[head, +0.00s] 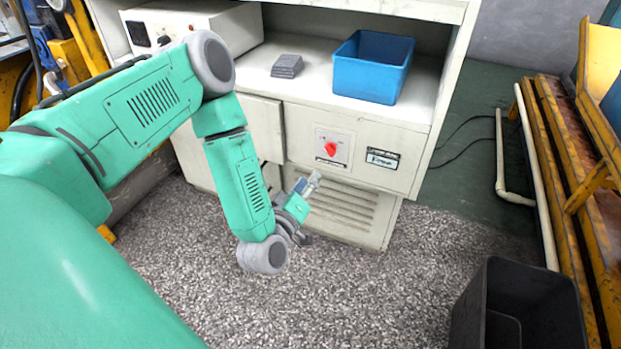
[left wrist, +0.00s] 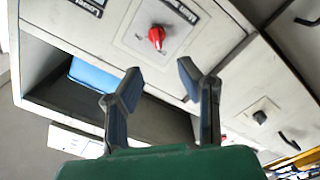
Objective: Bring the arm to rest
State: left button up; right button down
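My left arm (head: 240,170) comes in from the left and bends down in front of the cabinet. My left gripper (head: 314,181) points at the lower part of the cabinet front, below and left of the red knob (head: 331,149). In the left wrist view the left gripper (left wrist: 157,78) has its two fingers spread apart with nothing between them. The red knob (left wrist: 157,36) shows beyond the fingertips, apart from them. My right gripper is not in view.
The cabinet (head: 366,172) has a shelf with a blue bin (head: 373,68), a stack of grey plates (head: 287,66) and a white device (head: 185,22). A black bin (head: 520,305) stands on the floor at the lower right. Yellow rails (head: 560,150) run along the right. The gravel-patterned floor between is clear.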

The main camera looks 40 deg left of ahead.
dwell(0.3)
pick_arm(q)
jog(key=s+d+f+m+g+h, duration=0.6)
jog(key=s+d+f+m+g, duration=0.25)
jog(key=s+d+f, duration=0.25)
jog(key=s+f+m+g, duration=0.2)
jog(key=s+g, duration=0.3)
jog(key=s, duration=0.4)
jog(key=s+a+m+g+y, duration=0.2)
jog(key=s+a+g, duration=0.15)
jog(key=s, duration=0.35)
notch_tip(320, 180, up, 14)
jog(key=p, duration=1.2)
jog(key=shift+s+a+f+p, duration=0.25)
jog(key=shift+s+a+p, duration=0.05)
jog(key=shift+s+p, duration=0.1)
